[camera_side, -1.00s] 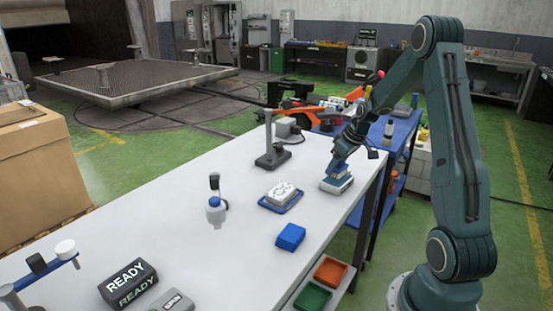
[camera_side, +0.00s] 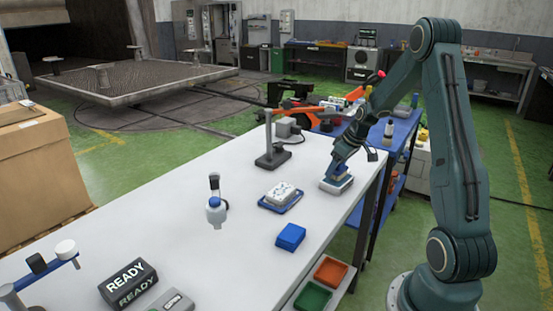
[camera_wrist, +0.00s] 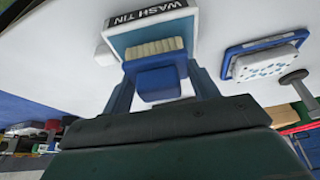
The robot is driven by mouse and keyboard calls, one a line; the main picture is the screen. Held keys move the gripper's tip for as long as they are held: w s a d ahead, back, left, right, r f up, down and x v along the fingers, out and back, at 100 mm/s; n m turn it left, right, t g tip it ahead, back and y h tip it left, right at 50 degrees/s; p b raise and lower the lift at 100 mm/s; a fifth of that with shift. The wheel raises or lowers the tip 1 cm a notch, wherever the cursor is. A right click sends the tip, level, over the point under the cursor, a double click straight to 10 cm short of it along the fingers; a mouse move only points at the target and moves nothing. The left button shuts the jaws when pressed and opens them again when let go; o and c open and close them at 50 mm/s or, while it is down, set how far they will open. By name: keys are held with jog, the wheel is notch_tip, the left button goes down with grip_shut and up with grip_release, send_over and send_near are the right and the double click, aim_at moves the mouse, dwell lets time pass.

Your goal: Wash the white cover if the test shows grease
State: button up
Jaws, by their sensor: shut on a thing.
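The white cover (camera_side: 284,191), marked with dark specks, lies on a blue tray (camera_side: 267,207) on the white bench. It also shows in the wrist view (camera_wrist: 266,64), right of my gripper. My gripper (camera_side: 341,168) is shut on a blue block with cream bristles (camera_wrist: 158,84), which looks like a brush. The brush is down at the wash tin (camera_side: 326,184), whose label reads WASH TIN in the wrist view (camera_wrist: 110,50). I cannot tell whether the bristles touch the tin's bottom.
A blue block (camera_side: 291,236) lies nearer on the bench. Red (camera_side: 331,270) and green (camera_side: 313,298) trays sit below the right edge.

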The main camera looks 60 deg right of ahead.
jog(key=shift+f, duration=0.55)
dwell(0.7)
jog(key=shift+r, duration=0.1)
dwell(0.5)
jog(key=shift+r, duration=3.45)
jog(key=shift+w+a, duration=0.1)
jog(key=w+a+f, duration=0.1)
jog(key=w+a, duration=0.1)
jog(key=a, duration=0.3)
jog(key=w+a+f, duration=0.1)
jog(key=w+a, duration=0.2)
jog(key=a, duration=0.2)
jog(key=w+a+f, duration=0.1)
jog(key=w+a, duration=0.2)
jog(key=a, duration=0.2)
jog(key=shift+a+f, duration=0.1)
jog(key=shift+f, duration=0.05)
jog(key=shift+n, duration=0.4)
jog(key=a, duration=0.3)
jog(key=w+a+f, duration=0.1)
jog(key=a, duration=0.4)
jog(key=shift+w+a+f, duration=0.15)
jog(key=shift+a+f, duration=0.15)
jog(key=a, duration=0.3)
jog(key=a+f, duration=0.1)
jog(key=a, duration=0.5)
jog(key=shift+s+a+f, duration=0.2)
jog(key=shift+s+a, duration=0.05)
jog(key=shift+a, duration=0.05)
jog(key=shift+d, duration=0.1)
